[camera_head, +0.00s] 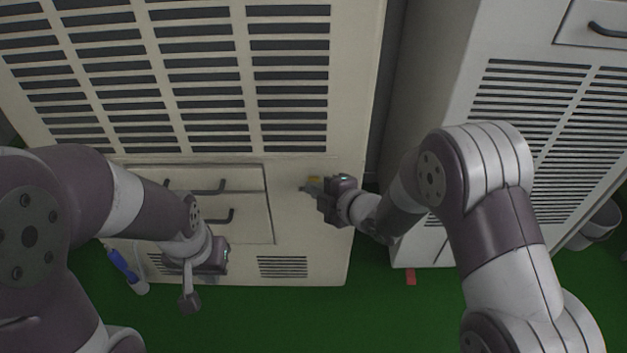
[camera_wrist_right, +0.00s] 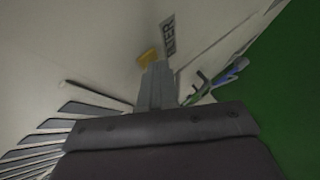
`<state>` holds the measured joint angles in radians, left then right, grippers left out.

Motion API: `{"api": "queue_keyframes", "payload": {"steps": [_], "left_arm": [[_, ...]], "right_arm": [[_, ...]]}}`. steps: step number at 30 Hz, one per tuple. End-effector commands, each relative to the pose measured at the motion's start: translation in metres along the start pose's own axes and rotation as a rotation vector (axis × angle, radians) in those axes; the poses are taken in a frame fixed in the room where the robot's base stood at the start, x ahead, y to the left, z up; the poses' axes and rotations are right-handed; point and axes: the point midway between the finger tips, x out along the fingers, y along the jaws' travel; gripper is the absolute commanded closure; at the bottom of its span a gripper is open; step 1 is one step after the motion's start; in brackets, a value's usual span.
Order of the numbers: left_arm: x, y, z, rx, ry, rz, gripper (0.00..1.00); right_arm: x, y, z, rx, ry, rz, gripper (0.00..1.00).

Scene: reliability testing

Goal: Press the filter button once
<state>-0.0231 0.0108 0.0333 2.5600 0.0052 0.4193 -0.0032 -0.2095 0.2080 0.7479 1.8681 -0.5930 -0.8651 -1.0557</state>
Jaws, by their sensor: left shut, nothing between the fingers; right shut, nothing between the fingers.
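The filter button is a small yellow piece (camera_head: 314,179) on the front of the cream cabinet (camera_head: 355,100). It also shows in the right wrist view (camera_wrist_right: 149,56), beside a dark label (camera_wrist_right: 169,36) whose letters are only partly readable. My right gripper (camera_head: 304,188) is shut and empty, its fingertips at the panel just below the button in the head view. In the right wrist view the shut fingers (camera_wrist_right: 156,72) cover part of the button's lower edge; I cannot tell whether they touch it. My left gripper (camera_head: 190,301) is shut and empty, low in front of the cabinet.
The cabinet has slatted vents, drawers with dark handles (camera_head: 215,215) left of the button, and a small lower grille (camera_head: 283,267). A second cabinet (camera_head: 450,90) stands at right. A blue and white object (camera_head: 126,268) is at lower left. The green floor (camera_head: 300,320) is mostly clear.

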Motion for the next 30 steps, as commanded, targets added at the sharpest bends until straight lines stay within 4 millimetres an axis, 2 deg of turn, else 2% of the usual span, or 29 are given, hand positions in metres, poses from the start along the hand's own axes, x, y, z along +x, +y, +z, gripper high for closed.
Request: {"api": "queue_keyframes", "payload": {"steps": [21, 30], "left_arm": [[0.001, 0.0, 0.0, 0.0, 0.0, 0.0, 1.0], [0.003, 0.0, 0.0, 0.0, 0.0, 0.0, 1.0]], "right_arm": [[-0.012, -0.008, -0.009, 0.0, 0.0, 0.001, 1.0], [-0.032, -0.023, -0.023, 0.001, 0.0, 0.0, 1.0]]}}
